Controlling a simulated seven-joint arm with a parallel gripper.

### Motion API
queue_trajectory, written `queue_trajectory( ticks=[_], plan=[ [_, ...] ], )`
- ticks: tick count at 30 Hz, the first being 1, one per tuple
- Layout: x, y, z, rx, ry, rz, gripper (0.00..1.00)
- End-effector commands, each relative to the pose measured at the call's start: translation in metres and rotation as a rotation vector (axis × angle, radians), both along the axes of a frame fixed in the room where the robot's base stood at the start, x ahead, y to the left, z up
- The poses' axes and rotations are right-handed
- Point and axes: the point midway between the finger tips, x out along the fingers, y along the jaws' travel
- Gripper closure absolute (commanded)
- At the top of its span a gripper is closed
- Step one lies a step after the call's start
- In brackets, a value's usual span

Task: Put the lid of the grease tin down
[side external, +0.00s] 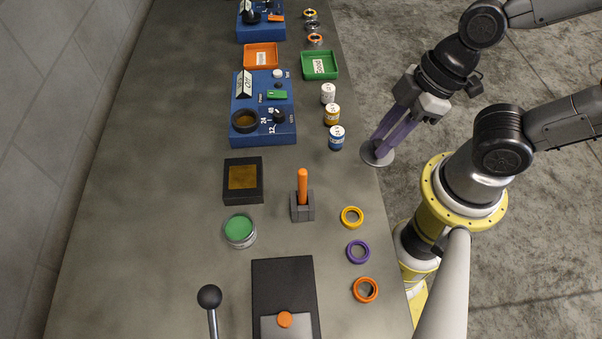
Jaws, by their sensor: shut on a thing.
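The grease tin (239,231) is a round grey tin standing on the bench, open at the top with green grease showing. Its lid (371,158) is a flat grey disc at the right edge of the bench. My gripper (381,146) has its purple fingers shut on the lid, up and to the right of the tin and well apart from it. I cannot tell from this view how high the lid is above the bench, or whether it touches.
White, yellow and blue jars (336,138) stand just left of the lid. An orange-handled tool (302,187) stands upright in a grey block right of the tin. Yellow, purple and orange rings (351,209) lie along the right side. The bench between the jars and yellow ring is clear.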

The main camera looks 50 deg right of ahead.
Motion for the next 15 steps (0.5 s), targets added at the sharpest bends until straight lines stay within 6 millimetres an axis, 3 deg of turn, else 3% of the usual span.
queue_trajectory(
  ticks=[7,15],
  plan=[
    [0.010,-0.006,-0.001,-0.002,0.006,-0.055,1.00],
    [0.056,0.020,-0.025,-0.003,0.008,-0.051,1.00]
  ],
)
